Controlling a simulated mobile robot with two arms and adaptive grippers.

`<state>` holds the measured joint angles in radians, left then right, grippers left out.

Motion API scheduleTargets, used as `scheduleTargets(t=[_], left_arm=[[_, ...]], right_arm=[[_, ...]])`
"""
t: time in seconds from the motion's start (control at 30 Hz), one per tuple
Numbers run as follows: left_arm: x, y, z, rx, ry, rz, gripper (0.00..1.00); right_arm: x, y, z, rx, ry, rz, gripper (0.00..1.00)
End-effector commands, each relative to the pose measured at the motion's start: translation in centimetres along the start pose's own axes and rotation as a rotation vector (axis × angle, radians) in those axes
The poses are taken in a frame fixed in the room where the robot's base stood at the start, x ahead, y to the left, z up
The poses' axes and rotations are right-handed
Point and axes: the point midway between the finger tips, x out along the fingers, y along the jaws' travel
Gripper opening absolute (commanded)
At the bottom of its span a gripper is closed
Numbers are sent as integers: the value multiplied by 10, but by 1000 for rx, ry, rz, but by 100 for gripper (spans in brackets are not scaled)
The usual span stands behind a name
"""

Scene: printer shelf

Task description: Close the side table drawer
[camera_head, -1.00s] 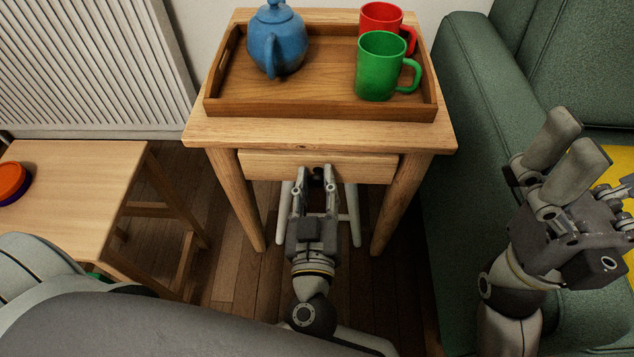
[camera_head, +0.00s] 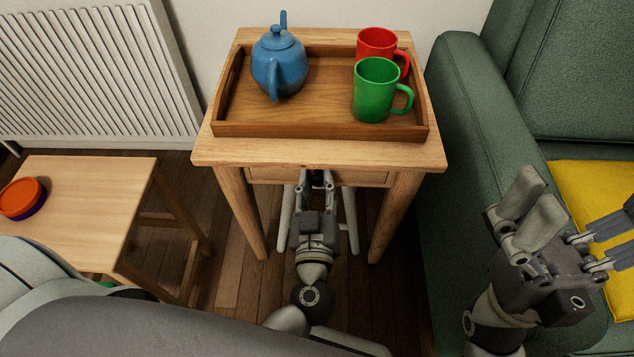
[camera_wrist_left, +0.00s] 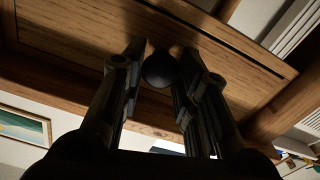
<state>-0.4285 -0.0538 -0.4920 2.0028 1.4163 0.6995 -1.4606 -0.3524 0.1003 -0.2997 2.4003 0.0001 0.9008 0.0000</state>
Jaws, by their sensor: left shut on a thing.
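The side table (camera_head: 320,154) is light wood and stands in the middle of the head view. Its drawer front (camera_head: 358,178) shows as a thin strip below the tabletop, partly hidden by the top's edge. My left gripper (camera_head: 317,180) reaches in from below and is shut on the drawer's dark knob. In the left wrist view the round black knob (camera_wrist_left: 159,69) sits between the two fingers, and a dark gap runs along one edge of the drawer front (camera_wrist_left: 95,32). My right gripper (camera_head: 570,225) is open and empty near the sofa.
A wooden tray (camera_head: 320,130) on the tabletop holds a blue teapot (camera_head: 279,65), a red mug (camera_head: 376,43) and a green mug (camera_head: 374,90). A green sofa (camera_head: 460,120) stands close on the right. A low wooden table (camera_head: 85,205) is at the left.

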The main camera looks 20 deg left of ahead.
Motion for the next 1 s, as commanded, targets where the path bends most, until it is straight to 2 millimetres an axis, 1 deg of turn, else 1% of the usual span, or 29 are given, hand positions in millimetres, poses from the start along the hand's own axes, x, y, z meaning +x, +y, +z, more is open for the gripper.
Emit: scheduleTargets(t=[0.23,0.27,0.4,0.77,0.87,1.0], left_arm=[[3,0,-2,-5,7,2,0],[3,0,-2,-5,7,2,33],[2,0,-2,-4,6,1,51],[0,0,-1,-3,4,0,51],[-9,-1,0,-1,1,-1,51],[-32,0,0,-3,0,0,51]], right_arm=[[-1,0,0,0,0,-1,100],[-1,0,0,0,0,-1,100],[-1,0,0,0,0,-1,100],[0,0,0,0,3,0,100],[0,0,0,0,3,0,100],[0,0,0,0,2,0,100]])
